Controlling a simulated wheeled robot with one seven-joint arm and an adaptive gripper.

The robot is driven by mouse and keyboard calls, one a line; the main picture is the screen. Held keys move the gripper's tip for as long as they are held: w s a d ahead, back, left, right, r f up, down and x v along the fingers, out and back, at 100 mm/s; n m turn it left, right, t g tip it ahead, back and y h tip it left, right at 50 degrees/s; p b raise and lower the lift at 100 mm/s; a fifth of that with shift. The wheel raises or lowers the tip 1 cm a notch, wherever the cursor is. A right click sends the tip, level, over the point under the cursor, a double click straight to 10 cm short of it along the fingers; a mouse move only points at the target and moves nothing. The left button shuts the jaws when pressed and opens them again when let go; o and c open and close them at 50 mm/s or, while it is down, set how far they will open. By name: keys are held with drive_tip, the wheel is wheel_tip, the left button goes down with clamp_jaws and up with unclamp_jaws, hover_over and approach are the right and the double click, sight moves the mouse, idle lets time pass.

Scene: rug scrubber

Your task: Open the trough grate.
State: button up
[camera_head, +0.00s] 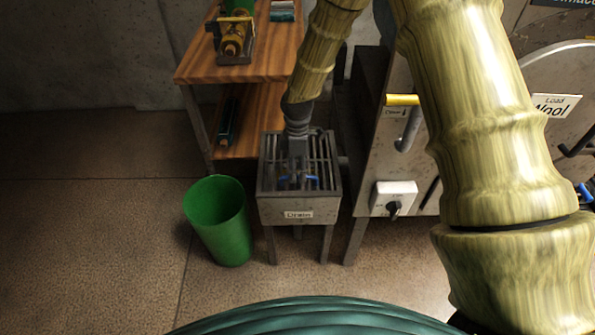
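The trough (299,213) is a grey metal box on legs, with a label that looks like "Drain" on its front. Its grate (322,150) of dark parallel bars lies across the top and looks closed and flat. Small blue parts (313,181) show near the grate's front edge; I cannot tell whether they are a handle or part of my gripper. My gripper (298,178) points down over the front middle of the grate, at or just above the bars. Its dark fingers blend with the bars, so their opening and any contact are unclear.
A green bin (219,222) stands on the floor left of the trough. A wooden shelf unit (262,60) stands behind it. The floor at left is open.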

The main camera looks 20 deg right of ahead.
drive_tip(key=shift+f, duration=0.15)
clamp_jaws()
